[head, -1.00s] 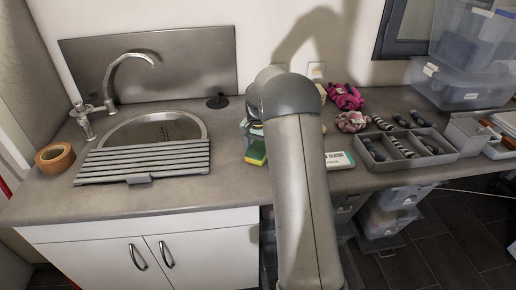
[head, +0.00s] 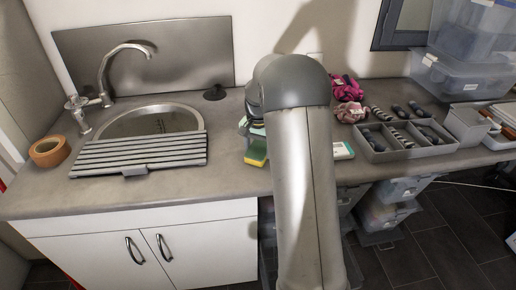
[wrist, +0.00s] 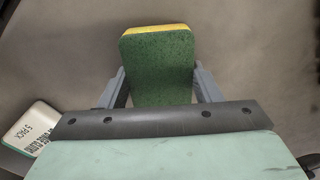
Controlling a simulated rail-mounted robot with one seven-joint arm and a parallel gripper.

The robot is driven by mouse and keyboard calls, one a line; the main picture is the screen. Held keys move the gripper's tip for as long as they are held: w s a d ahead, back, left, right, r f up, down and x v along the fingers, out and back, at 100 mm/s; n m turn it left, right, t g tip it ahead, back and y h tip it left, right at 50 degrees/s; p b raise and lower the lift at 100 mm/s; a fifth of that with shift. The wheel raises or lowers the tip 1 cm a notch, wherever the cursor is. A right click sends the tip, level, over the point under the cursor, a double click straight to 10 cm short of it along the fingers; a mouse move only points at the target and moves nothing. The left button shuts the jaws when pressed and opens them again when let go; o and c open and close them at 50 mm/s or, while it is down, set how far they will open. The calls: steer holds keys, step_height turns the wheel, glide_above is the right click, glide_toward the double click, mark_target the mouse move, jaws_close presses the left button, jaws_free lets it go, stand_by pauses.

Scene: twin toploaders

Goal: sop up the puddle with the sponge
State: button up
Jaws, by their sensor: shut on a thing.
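A green and yellow sponge (head: 256,155) shows at the left of my arm in the head view, over the counter to the right of the sink. In the wrist view the sponge (wrist: 160,62) has its green face toward the camera and a yellow edge at the far end. My gripper (wrist: 160,82) is shut on the sponge, one finger at each side. In the head view my arm mostly hides the gripper. I cannot make out the puddle in either view. I cannot tell whether the sponge touches the counter.
A white pack (wrist: 32,128) lies near the gripper. Scrunchies (head: 348,90) and a divided tray (head: 405,142) are at the right. Bare counter lies around the sponge.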

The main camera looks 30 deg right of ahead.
steer(key=shift+w+d+p, duration=0.2)
steer(key=shift+d, duration=0.6)
steer(key=shift+w+d+p, duration=0.15)
steer(key=shift+d+p, duration=0.05)
steer(key=shift+d, duration=0.65)
steer(key=shift+w+d+p, duration=0.2)
steer(key=shift+d, duration=0.6)
steer(key=shift+w+a+p, duration=0.6)
steer(key=shift+w+a, duration=1.2)
steer(key=shift+w, duration=0.05)
steer(key=shift+s, duration=0.1)
steer(key=shift+s+a+b, duration=0.2)
steer(key=shift+s+b, duration=0.15)
steer(key=shift+s, duration=0.45)
steer(key=shift+s+a+b, duration=0.25)
steer(key=shift+s+b, duration=0.15)
steer(key=shift+s, duration=0.35)
steer(key=shift+s+a+b, duration=0.2)
steer(key=shift+s+b, duration=0.15)
steer(key=shift+s, duration=0.45)
